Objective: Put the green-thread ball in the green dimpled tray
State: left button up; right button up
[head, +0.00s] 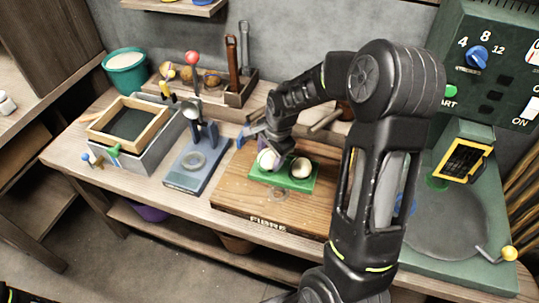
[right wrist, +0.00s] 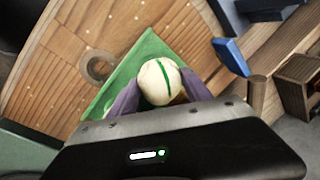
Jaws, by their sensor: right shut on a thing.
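The green-thread ball (right wrist: 160,82) is cream with a green band. It sits between the purple fingers of my right gripper (right wrist: 159,92), which is shut on it. In the head view the ball (head: 267,159) is at the left part of the green dimpled tray (head: 284,183), under my right gripper (head: 266,150). I cannot tell whether it touches the dimple. Another pale ball (head: 300,168) sits in the tray's right part. The tray also shows behind the ball in the right wrist view (right wrist: 140,58). My left gripper is out of view.
The tray lies on a wooden board (head: 232,185) marked FIBRE. A blue stand (head: 190,177) with a ring is left of it, beside a grey box with a wooden frame (head: 105,140). A tool rack (head: 225,97) stands behind. A green machine (head: 480,230) is at right.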

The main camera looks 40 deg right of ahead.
jog(key=o, duration=1.5)
jog(key=shift+o, duration=0.2)
jog(key=v, duration=0.7)
jog(key=shift+s+r, duration=0.1)
jog(key=shift+r, duration=0.25)
jog(key=shift+f, duration=0.1)
